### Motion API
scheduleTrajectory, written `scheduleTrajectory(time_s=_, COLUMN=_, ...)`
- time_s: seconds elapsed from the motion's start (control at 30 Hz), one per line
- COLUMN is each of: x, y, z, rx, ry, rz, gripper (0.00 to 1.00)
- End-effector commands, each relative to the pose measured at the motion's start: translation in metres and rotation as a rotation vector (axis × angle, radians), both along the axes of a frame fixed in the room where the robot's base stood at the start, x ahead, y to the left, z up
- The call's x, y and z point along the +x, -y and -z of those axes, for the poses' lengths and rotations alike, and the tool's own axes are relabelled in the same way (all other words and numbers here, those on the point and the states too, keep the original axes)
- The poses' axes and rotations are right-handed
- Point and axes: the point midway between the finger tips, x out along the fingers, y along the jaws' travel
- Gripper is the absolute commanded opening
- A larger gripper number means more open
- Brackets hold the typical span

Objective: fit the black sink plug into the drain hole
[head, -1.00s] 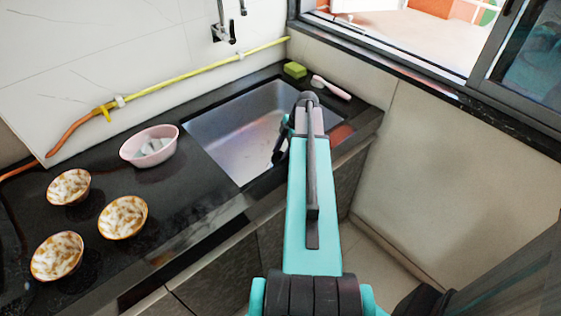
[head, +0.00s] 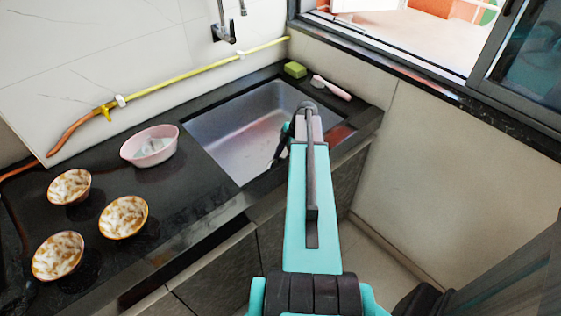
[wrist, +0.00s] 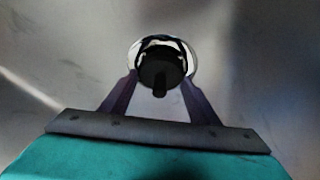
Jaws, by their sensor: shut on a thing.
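The black sink plug (wrist: 161,72) is between the fingers of my gripper (wrist: 162,50) in the wrist view, and the fingers are shut on it. Its stem points toward the bottom of the picture. The pale ring of the drain (wrist: 134,57) shows around and behind the plug. The plug covers the hole itself, so I cannot tell whether it is inside or just above it. In the head view, my arm and the basin's front edge hide the plug and drain. The metal sink (head: 235,135) is sunk in the dark counter.
A pink bowl (head: 150,147) with pale things in it stands left of the sink. Several patterned bowls (head: 124,217) stand farther left. A green sponge (head: 295,69) and a pink-handled brush (head: 333,89) lie behind the sink. A tap (head: 222,30) is on the wall.

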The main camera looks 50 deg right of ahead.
Motion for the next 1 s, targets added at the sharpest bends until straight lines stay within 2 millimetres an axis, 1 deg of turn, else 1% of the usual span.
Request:
scheduleTrajectory(time_s=0.57, x=-0.001, y=0.0, z=0.011, rx=0.0, ry=-0.001, rz=0.0, gripper=0.32)
scheduleTrajectory(time_s=0.6, x=-0.001, y=0.0, z=0.012, rx=0.0, ry=-0.002, rz=-0.001, gripper=0.6)
scheduleTrajectory(time_s=0.7, x=-0.001, y=-0.001, z=0.013, rx=0.0, ry=-0.004, rz=-0.002, gripper=0.74)
scheduleTrajectory(time_s=1.0, x=-0.004, y=-0.002, z=0.015, rx=0.005, ry=-0.011, rz=-0.004, gripper=0.74)
